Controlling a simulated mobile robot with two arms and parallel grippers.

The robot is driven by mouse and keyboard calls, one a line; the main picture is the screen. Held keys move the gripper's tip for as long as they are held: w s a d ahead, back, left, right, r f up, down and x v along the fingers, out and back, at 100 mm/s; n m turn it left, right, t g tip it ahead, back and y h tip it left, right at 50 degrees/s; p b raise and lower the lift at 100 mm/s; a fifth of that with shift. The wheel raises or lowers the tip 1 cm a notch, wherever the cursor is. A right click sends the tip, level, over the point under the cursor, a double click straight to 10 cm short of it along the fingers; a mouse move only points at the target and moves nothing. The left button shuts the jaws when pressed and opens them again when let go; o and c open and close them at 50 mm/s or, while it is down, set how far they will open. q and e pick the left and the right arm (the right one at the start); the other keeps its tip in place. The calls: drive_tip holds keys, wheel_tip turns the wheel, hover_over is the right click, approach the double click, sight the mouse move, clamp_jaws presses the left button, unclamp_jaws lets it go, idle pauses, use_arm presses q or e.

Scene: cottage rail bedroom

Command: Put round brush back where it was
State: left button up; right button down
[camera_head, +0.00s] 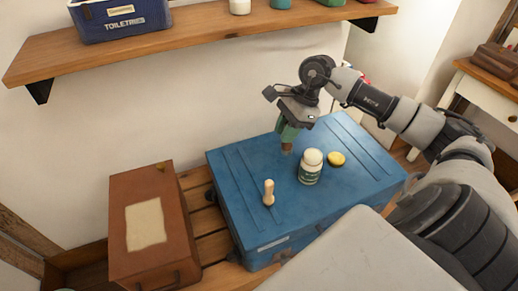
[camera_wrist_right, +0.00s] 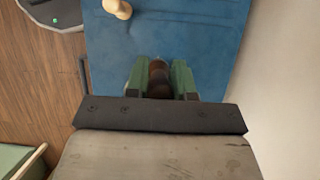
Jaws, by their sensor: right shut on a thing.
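My right gripper (camera_head: 288,133) is over the back middle of the blue trunk (camera_head: 235,195), pointing down. It is shut on a brown, rounded wooden thing, which I take to be the round brush (camera_head: 287,148); its lower end shows under the green fingers, at or just above the lid. I cannot tell whether it touches. In the right wrist view the brush (camera_wrist_right: 159,80) sits between the two green fingers (camera_wrist_right: 159,84), and its far end is darker. My left gripper is not in view.
On the trunk lid stand a pale wooden peg-shaped thing (camera_head: 268,193), a white jar with a green label (camera_head: 310,167) and a small yellow thing (camera_head: 336,159). A brown case (camera_head: 150,180) is to the left. A wooden shelf (camera_head: 200,42) holds a blue toiletries bin (camera_head: 120,20).

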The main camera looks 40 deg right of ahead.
drive_tip(key=w+a+f, duration=0.2)
drive_tip(key=w+f, duration=0.1)
drive_tip(key=w+a+f+p, duration=0.1)
drive_tip(key=w+a+f, duration=0.1)
drive_tip(key=w+f, duration=0.1)
drive_tip(key=w+a+f+p, duration=0.1)
drive_tip(key=w+a+f, duration=0.1)
drive_tip(key=f, duration=0.2)
drive_tip(key=shift+w+a+f, duration=0.2)
drive_tip(key=shift+w+f, duration=0.1)
drive_tip(key=shift+w, duration=0.1)
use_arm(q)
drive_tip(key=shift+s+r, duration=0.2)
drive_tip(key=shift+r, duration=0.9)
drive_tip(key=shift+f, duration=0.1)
use_arm(e)
drive_tip(key=shift+f, duration=0.1)
drive_tip(key=shift+f, duration=0.15)
drive_tip(key=c, duration=1)
unclamp_jaws()
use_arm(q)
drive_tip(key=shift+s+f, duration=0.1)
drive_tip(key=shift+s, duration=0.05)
use_arm(e)
drive_tip(key=shift+o, duration=0.2)
